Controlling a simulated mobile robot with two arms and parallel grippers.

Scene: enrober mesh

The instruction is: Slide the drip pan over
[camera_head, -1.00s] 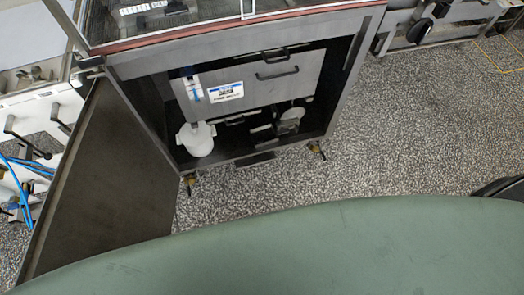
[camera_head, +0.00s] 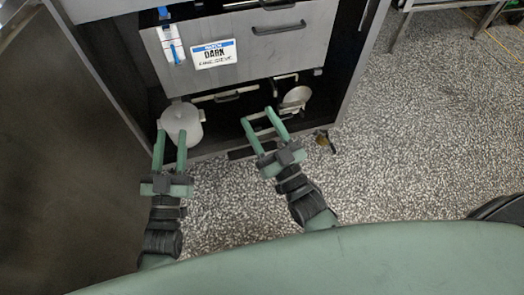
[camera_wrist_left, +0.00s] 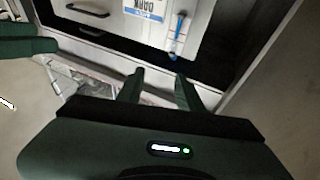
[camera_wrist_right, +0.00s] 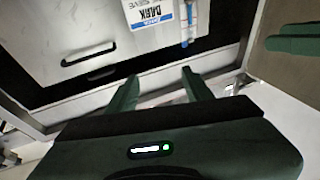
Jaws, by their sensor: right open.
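I cannot tell for sure which part is the drip pan. Low in the open cabinet, a pale bar handle (camera_head: 225,97) shows under the labelled grey drawer front (camera_head: 285,47). A dark strip (camera_head: 245,152) lies along the cabinet's bottom front edge. My left gripper (camera_head: 171,138) is open, its fingertips in front of or beside a white lidded pot (camera_head: 182,118); contact cannot be told. My right gripper (camera_head: 257,116) is open at the lower middle of the cabinet, near a thin pale bar. Both grippers also show in the left wrist view (camera_wrist_left: 160,84) and right wrist view (camera_wrist_right: 160,84).
A round pale piece (camera_head: 297,97) is at the lower right inside the cabinet. The open cabinet door (camera_head: 65,150) stands close on the left. A caster (camera_head: 323,138) shows at the right corner.

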